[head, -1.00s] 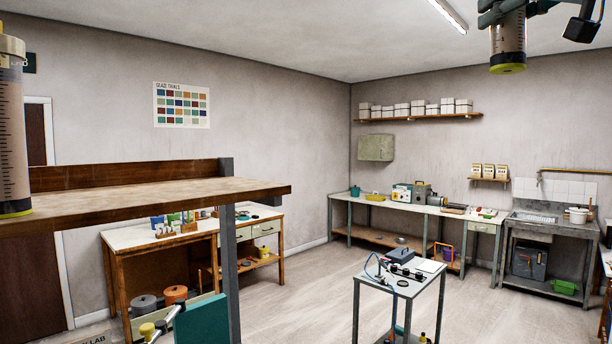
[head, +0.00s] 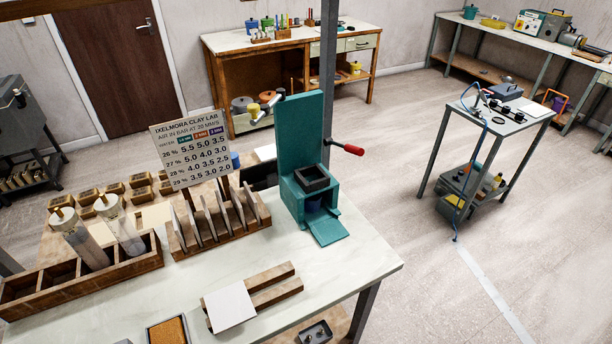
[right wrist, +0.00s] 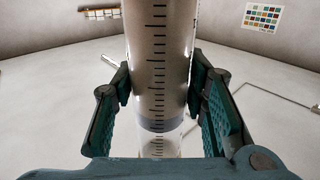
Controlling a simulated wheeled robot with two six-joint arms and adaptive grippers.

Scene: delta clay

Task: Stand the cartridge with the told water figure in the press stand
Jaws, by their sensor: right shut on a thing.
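In the right wrist view my right gripper (right wrist: 163,90) is shut on a clear cartridge (right wrist: 160,40) with black scale marks and grey-brown filling. No water figure is readable on it. Two similar cartridges with pale caps (head: 80,240) (head: 124,228) stand leaning in a wooden rack (head: 122,272) at the left of the head view; their labels cannot be read. A teal stand (head: 306,150) with a red-handled lever and a dark square frame stands on the white table; it may be the press stand. My left gripper is in neither current view.
A sign (head: 175,153) lists water percentages and air pressures. A slotted wooden rack (head: 220,240) is beside the teal stand. A white tile (head: 229,306) lies on wooden strips. A trolley (head: 495,118) with a blue hose stands at the right, with open floor around it.

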